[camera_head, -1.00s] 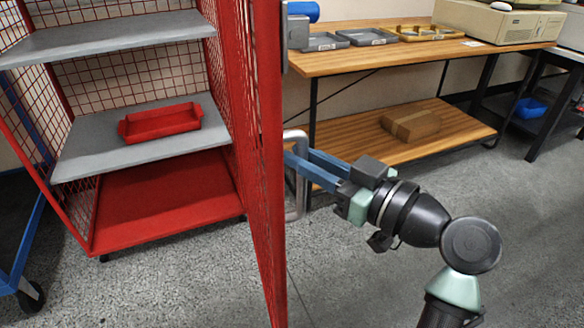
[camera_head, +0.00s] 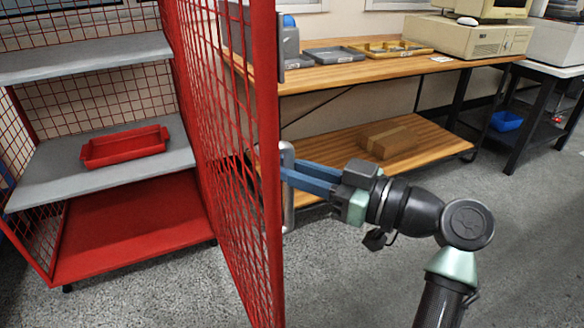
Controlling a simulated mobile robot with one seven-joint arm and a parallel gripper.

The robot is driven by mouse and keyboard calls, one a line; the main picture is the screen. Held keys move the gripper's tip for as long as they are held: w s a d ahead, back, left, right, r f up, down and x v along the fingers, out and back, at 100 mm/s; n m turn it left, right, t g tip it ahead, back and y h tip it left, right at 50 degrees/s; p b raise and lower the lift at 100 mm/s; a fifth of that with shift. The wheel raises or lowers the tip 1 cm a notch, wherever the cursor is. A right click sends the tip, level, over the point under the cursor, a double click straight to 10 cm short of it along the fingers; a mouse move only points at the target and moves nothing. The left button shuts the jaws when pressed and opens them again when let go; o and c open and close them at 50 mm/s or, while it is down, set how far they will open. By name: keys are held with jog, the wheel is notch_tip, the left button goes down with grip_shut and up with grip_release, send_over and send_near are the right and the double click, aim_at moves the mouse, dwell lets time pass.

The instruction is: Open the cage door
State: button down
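The red mesh cage door (camera_head: 232,150) stands swung out toward me, seen at a slant, with the cage interior open to its left. The cage has a grey middle shelf (camera_head: 60,178) and a red floor (camera_head: 130,232). A grey metal bar handle (camera_head: 289,205) is on the door's outer right side. My gripper (camera_head: 288,176) reaches in from the right, its blue fingers at the handle. The fingertips are partly hidden at the bar and door edge, so I cannot tell whether they are closed on it.
A red tray (camera_head: 124,147) sits on the middle shelf. A wooden workbench (camera_head: 350,76) stands behind, with trays and a computer (camera_head: 470,36) on top and a cardboard box (camera_head: 388,142) on its lower shelf. Grey floor (camera_head: 360,285) is clear in front.

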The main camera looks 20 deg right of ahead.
jog(key=c, duration=0.8)
grip_release()
jog(key=shift+w+a, duration=0.2)
jog(key=shift+s+d, duration=0.1)
jog(key=p+v, duration=0.3)
jog(key=v, duration=1)
jog(key=shift+r, duration=0.1)
